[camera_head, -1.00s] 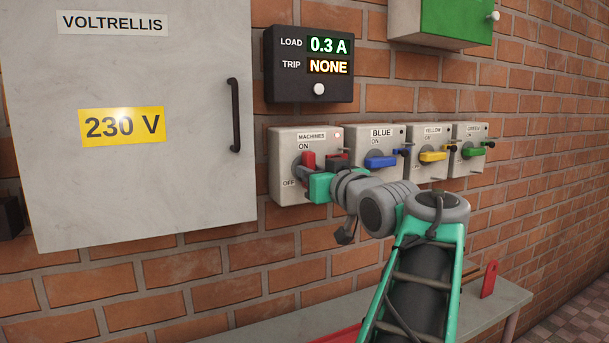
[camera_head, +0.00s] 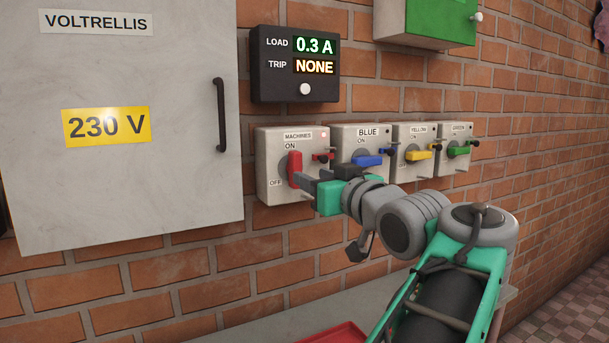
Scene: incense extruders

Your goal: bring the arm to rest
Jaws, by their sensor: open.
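My gripper (camera_head: 321,175) is open and empty in front of the switch row, just right of the red handle (camera_head: 294,168) of the MACHINES switch (camera_head: 268,158). One dark finger overlaps the area by the red handle in the picture; whether it touches is not clear. The red handle stands upright, towards ON. The blue (camera_head: 368,161), yellow (camera_head: 418,155) and green (camera_head: 459,151) handles lie roughly sideways. My arm reaches in from the lower right.
A grey VOLTRELLIS cabinet (camera_head: 140,175) with a dark handle (camera_head: 220,115) fills the left. A black display (camera_head: 270,78) reads LOAD 0.3 A, TRIP NONE. A green-fronted box (camera_head: 441,20) hangs above. A grey bench (camera_head: 255,332) with a red tray (camera_head: 335,335) lies below.

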